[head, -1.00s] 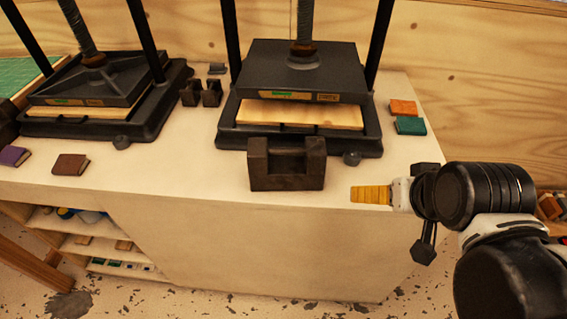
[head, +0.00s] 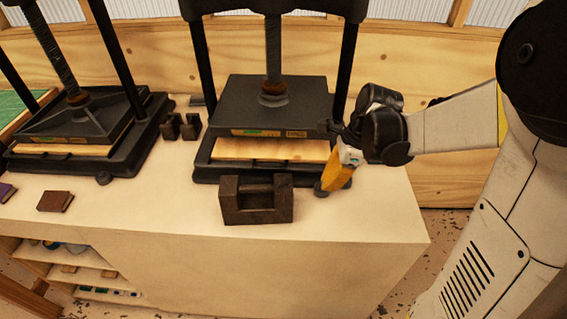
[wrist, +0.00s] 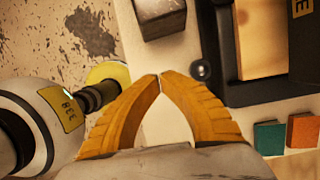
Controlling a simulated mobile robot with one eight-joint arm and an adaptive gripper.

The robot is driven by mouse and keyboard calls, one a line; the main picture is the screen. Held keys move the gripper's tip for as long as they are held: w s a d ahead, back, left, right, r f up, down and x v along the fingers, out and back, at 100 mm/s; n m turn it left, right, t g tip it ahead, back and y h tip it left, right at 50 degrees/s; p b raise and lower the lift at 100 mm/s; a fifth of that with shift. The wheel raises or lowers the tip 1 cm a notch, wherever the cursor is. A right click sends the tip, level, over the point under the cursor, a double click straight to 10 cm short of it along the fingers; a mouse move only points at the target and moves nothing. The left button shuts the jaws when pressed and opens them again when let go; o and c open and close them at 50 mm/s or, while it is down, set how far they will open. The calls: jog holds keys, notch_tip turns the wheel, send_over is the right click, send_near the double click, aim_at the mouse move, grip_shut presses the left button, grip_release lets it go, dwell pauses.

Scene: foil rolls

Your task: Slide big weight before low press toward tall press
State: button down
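The big weight (head: 257,212), a dark brown block with a handle bar, stands at the counter's front edge before the right press (head: 270,104). It also shows at the top of the wrist view (wrist: 160,17). The left press (head: 75,125) stands further left; I cannot tell surely which press is the low one. My gripper (head: 325,188) has orange fingers pointing down, just right of the weight by the right press's front right corner, apart from the weight. In the wrist view its fingertips (wrist: 160,76) meet, with nothing between them.
Two small dark weights (head: 181,127) stand between the presses. A brown book (head: 55,201) and a purple book (head: 6,192) lie at front left. The counter (head: 150,205) left of the weight is clear.

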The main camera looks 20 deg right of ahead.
jog(key=b+x, duration=0.4)
jog(key=x, duration=0.6)
jog(key=shift+f, duration=0.3)
jog(key=a, duration=0.2)
jog(key=shift+w+a+r, duration=0.2)
jog(key=shift+w+a, duration=0.05)
jog(key=shift+w, duration=0.1)
jog(key=shift+w+a+r+b, duration=0.1)
jog(key=shift+w+a+b, duration=0.2)
jog(key=shift+a, duration=0.3)
jog(key=shift+a, duration=0.1)
jog(key=w+a, duration=0.4)
jog(key=a, duration=0.7)
jog(key=w+a, duration=0.3)
jog(key=a, duration=0.8)
jog(key=w+a, duration=0.4)
jog(key=a, duration=0.7)
jog(key=shift+w+a+r, duration=0.1)
jog(key=shift+w+a, duration=0.2)
